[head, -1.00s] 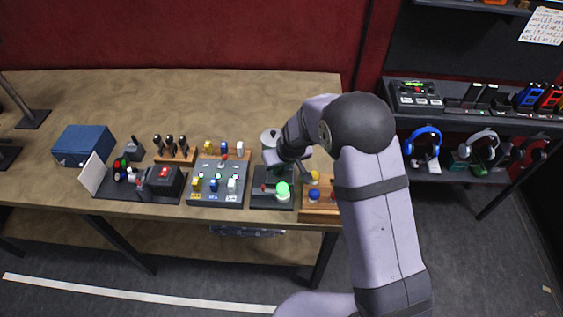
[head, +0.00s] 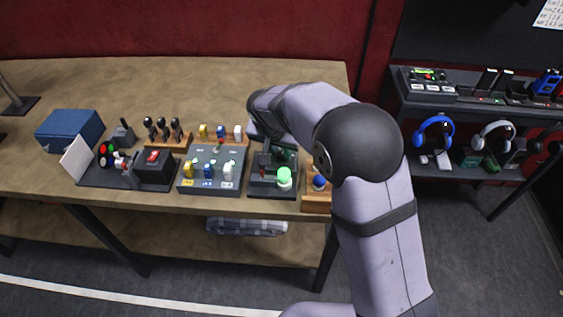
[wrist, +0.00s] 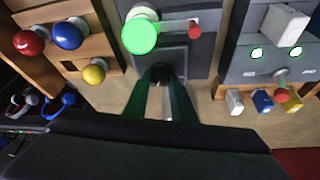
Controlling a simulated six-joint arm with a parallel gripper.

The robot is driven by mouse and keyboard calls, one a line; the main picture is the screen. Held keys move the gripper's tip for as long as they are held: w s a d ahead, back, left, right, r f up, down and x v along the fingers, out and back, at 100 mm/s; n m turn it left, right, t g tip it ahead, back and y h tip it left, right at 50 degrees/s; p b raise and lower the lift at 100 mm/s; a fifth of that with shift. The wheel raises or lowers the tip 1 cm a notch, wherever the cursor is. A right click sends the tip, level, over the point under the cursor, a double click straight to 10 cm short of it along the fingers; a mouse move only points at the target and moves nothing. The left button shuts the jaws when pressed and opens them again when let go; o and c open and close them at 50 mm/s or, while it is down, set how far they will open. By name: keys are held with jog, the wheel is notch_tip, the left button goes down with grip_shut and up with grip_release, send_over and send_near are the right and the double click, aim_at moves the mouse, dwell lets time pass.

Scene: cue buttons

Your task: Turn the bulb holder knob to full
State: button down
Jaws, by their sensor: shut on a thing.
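The bulb holder (head: 259,188) is a dark box near the front edge of the table in the head view. It carries a bright green lit bulb (head: 285,176). In the wrist view the green bulb (wrist: 139,36) is at the top, with a red-tipped lever (wrist: 194,29) beside it on the dark holder (wrist: 205,55). My gripper (wrist: 161,76) points at the holder's back side. Its fingers are shut on a small dark knob, mostly hidden between the tips. In the head view my arm partly covers the gripper (head: 284,153).
A grey panel (head: 190,155) with coloured switches stands close left of the holder. A wooden block with a blue knob (head: 319,182) is close right; the wrist view shows red (wrist: 29,42) and yellow (wrist: 94,74) knobs there. The table behind is clearer.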

jog(key=m+h+b, duration=0.1)
jog(key=m, duration=0.1)
jog(key=shift+a+f+m+b, duration=0.1)
jog(key=shift+a+m+b, duration=0.05)
jog(key=shift+m+b, duration=0.25)
jog(key=shift+w+m+g+h, duration=0.1)
jog(key=shift+m+g+h, duration=0.5)
jog(key=shift+m, duration=1.1)
jog(key=c, duration=1.5)
grip_release()
jog(key=shift+a+r, duration=0.1)
jog(key=shift+r, duration=0.1)
jog(key=b+v, duration=0.1)
jog(key=v, duration=0.6)
jog(key=shift+r+b, duration=0.1)
jog(key=shift+b, duration=0.25)
